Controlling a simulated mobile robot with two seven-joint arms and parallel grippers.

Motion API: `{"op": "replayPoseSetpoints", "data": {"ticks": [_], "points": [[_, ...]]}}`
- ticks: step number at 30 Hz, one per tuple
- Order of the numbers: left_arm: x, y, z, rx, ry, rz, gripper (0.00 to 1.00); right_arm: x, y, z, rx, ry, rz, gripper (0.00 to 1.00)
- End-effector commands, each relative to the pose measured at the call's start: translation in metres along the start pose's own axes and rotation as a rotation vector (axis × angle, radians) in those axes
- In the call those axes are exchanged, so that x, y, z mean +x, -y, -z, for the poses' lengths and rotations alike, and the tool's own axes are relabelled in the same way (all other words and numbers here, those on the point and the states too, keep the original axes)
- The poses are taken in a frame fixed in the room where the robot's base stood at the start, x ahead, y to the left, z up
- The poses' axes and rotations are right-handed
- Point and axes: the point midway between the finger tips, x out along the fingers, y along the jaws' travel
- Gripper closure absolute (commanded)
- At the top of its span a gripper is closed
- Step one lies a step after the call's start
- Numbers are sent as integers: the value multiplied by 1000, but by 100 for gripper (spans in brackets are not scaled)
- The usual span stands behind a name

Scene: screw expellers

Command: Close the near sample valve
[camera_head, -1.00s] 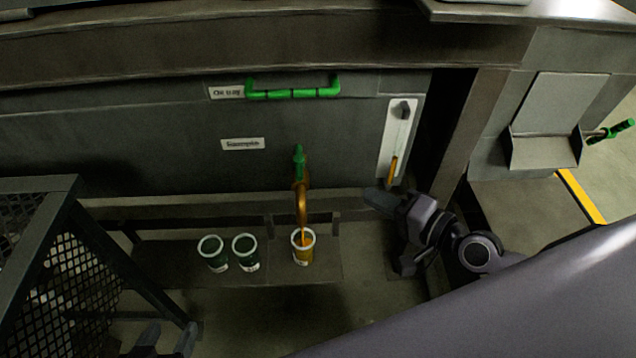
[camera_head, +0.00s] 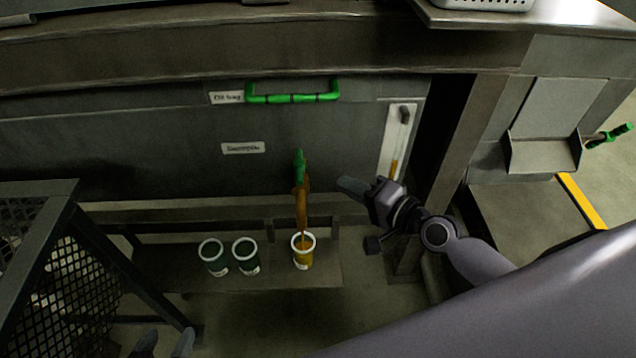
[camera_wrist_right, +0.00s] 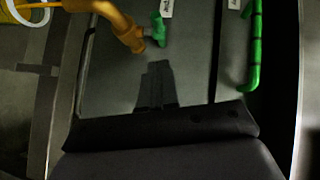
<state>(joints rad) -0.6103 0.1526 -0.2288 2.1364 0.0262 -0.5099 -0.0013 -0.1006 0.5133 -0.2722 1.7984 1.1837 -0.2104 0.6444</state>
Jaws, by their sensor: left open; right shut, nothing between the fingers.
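The sample valve has a green handle (camera_head: 300,166) above a brass spout (camera_head: 301,208) on the grey panel, below the "Sample" label. Amber liquid runs from the spout into a white-rimmed cup (camera_head: 303,251). My right gripper (camera_head: 346,186) is shut and empty, to the right of the valve and apart from it. In the right wrist view, the green handle (camera_wrist_right: 158,29) and brass spout (camera_wrist_right: 126,32) are just beyond its closed fingertips (camera_wrist_right: 157,66). My left gripper (camera_head: 166,344) is open at the bottom edge, low and away from the valve, partly cut off.
A green bar handle (camera_head: 293,92) is on the panel above. A sight gauge (camera_head: 396,145) is right of the valve. A mesh guard (camera_head: 60,290) stands at left.

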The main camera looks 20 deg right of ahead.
Motion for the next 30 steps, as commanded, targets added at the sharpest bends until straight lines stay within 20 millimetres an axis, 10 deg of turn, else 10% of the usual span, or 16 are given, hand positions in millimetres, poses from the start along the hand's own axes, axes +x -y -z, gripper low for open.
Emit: {"op": "replayPoseSetpoints", "data": {"ticks": [12, 30], "points": [[-2, -1, 3, 7, -6, -5, 43, 54, 1, -19, 3, 2, 1, 100], [-1, -3, 2, -3, -4, -5, 43, 63, 0, -29, 0, 1, 0, 100]]}}
